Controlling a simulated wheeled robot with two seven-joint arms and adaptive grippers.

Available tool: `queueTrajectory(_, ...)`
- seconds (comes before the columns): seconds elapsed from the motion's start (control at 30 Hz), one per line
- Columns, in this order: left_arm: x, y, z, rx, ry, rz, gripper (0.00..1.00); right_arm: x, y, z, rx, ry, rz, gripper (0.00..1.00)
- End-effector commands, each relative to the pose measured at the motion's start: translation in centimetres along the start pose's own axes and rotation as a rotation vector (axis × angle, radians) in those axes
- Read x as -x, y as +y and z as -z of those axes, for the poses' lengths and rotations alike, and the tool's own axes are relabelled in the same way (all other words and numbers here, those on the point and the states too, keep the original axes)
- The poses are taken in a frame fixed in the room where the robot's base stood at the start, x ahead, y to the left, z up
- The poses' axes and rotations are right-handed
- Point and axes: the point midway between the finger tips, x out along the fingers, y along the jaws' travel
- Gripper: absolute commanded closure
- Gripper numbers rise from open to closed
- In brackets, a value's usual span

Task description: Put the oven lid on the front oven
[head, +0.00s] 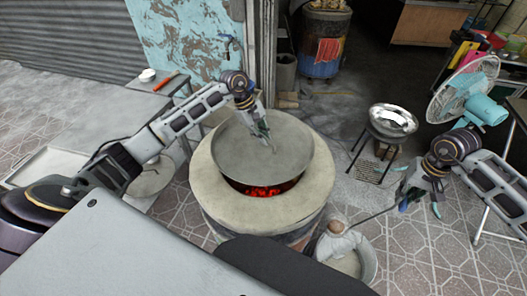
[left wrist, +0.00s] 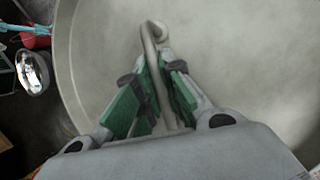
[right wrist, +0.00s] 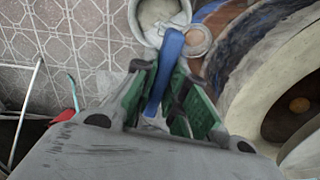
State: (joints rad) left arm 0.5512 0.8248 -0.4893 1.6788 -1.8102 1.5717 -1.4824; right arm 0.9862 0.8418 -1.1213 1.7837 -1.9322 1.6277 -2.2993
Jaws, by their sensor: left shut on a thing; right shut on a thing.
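The round grey oven lid (head: 250,160) hangs over the mouth of the front oven (head: 215,205), a pale barrel with a wide rim. Red embers (head: 262,190) show below the lid's near edge, so a gap is open there. My left gripper (head: 265,130) is shut on the lid's bent metal handle (left wrist: 152,40), which also shows in the left wrist view. Whether the far edge touches the rim is hidden. My right gripper (head: 422,198), right of the oven, is shut on a blue handle (right wrist: 165,75); its tool's far end is unclear.
A bucket (head: 365,262) with a pale cloth stands at the oven's near right. A metal bowl (head: 393,119) on a stool and a teal fan (head: 478,100) stand on the right. A low table (head: 140,100) is behind left. Tiled floor is clear at lower right.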

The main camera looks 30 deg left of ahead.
Motion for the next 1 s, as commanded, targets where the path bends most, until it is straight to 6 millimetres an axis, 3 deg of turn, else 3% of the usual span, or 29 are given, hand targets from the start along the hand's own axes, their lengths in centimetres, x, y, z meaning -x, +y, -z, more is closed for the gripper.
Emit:
queueTrajectory(0.3, -3.0, -0.6, 1.2, 0.001, -0.001, -0.003, 1.0, 0.7, 0.0, 0.0, 0.0, 0.001, 0.001, 1.0)
queueTrajectory(0.77, -3.5, -0.7, 1.4, -0.001, 0.0, -0.003, 1.0, 0.8, 0.0, 0.0, 0.0, 0.001, 0.001, 1.0)
queueTrajectory(1.0, -5.4, -1.1, 2.2, 0.001, -0.002, -0.002, 1.0, 1.2, 0.0, 0.0, 0.0, 0.001, 0.001, 1.0)
